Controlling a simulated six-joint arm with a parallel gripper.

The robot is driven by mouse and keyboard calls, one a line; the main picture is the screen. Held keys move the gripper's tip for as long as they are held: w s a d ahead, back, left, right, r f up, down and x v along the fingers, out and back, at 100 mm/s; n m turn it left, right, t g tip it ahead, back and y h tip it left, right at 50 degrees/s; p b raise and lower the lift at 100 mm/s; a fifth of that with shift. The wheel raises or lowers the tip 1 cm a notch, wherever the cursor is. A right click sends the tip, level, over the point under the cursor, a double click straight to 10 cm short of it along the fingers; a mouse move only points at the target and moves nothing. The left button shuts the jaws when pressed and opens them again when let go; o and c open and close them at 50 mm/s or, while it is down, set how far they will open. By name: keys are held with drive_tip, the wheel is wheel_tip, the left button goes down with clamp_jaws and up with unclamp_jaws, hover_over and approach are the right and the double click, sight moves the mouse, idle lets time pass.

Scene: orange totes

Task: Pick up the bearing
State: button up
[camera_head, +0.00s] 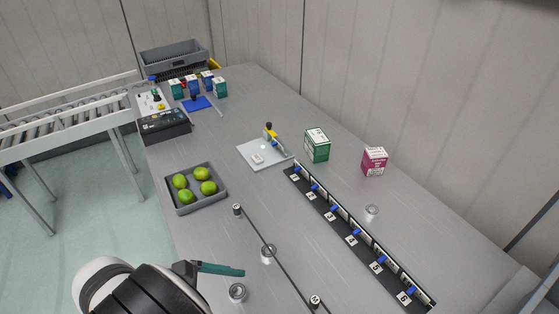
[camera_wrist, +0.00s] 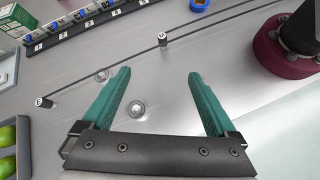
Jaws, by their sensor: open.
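A small round metal piece with a ring-like top, which looks like a bearing (camera_head: 237,292), lies on the grey table at the lower middle of the head view. It also shows in the wrist view (camera_wrist: 137,108), between my fingers but nearer the left one. A similar metal piece (camera_head: 268,253) sits by the dark cord, seen in the wrist view (camera_wrist: 101,75) outside the left finger. A third (camera_head: 372,211) lies right of the black strip. I cannot tell for sure which is the bearing. My gripper (camera_wrist: 160,75) is open and empty, its green fingers spread; one finger shows in the head view (camera_head: 222,269).
A dark cord runs between two small posts (camera_head: 237,209) (camera_head: 315,300). A grey tray (camera_head: 196,208) of green fruit stands left, and a black numbered strip (camera_head: 352,240) right. Green (camera_head: 317,146) and magenta (camera_head: 375,161) boxes stand behind. A blue ring (camera_wrist: 198,5) shows in the wrist view.

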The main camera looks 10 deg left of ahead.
sight(237, 291)
drive_tip(key=s+a+f+n+t+y, duration=0.2)
drive_tip(key=s+a+f+n+t, duration=0.4)
drive_tip(key=s+a+f+n, duration=0.3)
drive_tip(key=shift+t, duration=0.3)
drive_tip(key=x, duration=0.5)
drive_tip(key=w+a+x, duration=0.1)
drive_tip(key=x, duration=0.4)
drive_tip(key=a+r+x, duration=0.1)
drive_tip(key=x, duration=0.4)
drive_tip(key=shift+w+f, duration=0.15)
drive_tip(key=shift+w, duration=0.4)
clamp_jaws()
